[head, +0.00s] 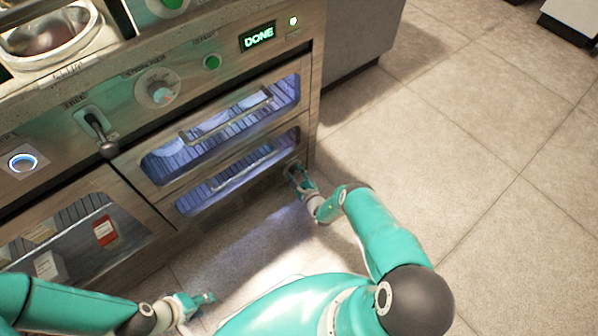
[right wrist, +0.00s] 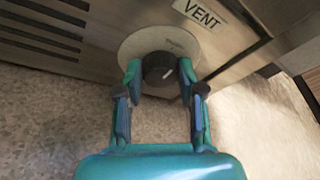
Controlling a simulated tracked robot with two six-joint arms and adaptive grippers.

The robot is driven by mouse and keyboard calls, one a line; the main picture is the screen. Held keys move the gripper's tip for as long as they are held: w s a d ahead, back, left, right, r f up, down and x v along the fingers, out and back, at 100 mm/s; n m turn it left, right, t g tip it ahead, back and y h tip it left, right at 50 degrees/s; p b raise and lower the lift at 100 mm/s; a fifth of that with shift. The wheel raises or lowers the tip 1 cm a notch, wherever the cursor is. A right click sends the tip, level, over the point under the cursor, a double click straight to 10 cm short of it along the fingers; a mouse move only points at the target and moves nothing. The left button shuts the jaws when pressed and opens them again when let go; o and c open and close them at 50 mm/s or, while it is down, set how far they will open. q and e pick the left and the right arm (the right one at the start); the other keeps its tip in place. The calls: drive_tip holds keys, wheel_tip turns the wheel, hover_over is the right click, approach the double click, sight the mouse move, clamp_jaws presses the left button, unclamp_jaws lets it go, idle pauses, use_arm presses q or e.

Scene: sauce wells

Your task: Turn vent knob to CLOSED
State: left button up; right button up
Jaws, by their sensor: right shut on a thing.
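The vent knob (right wrist: 160,70) is a round black knob with a white pointer line, on a pale round plate (right wrist: 186,42) under a VENT label (right wrist: 203,12). In the right wrist view the pointer tilts toward the upper right; the plate's markings are too small to read. My right gripper (right wrist: 160,77) has one finger on each side of the knob and is shut on it. In the head view my right gripper (head: 297,174) is at the low right corner of the oven front and largely covers the knob. My left gripper (head: 202,299) is near the floor at the bottom left, away from the knob, its fingers apart.
The oven front has two glazed drawers (head: 228,128) with handles, a DONE display (head: 258,36), a dial (head: 158,88) and a lever (head: 100,130). A lower-left compartment holds cartons (head: 104,231). Slotted vents (right wrist: 40,35) lie left of the knob. The tiled floor (head: 480,130) on the right is clear.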

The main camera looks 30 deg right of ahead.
drive_tip(key=shift+s+f, duration=0.2)
drive_tip(key=shift+f, duration=0.05)
drive_tip(key=o, duration=1.1)
drive_tip(key=shift+w+r, duration=0.1)
drive_tip(key=shift+r, duration=0.1)
drive_tip(key=v, duration=1.2)
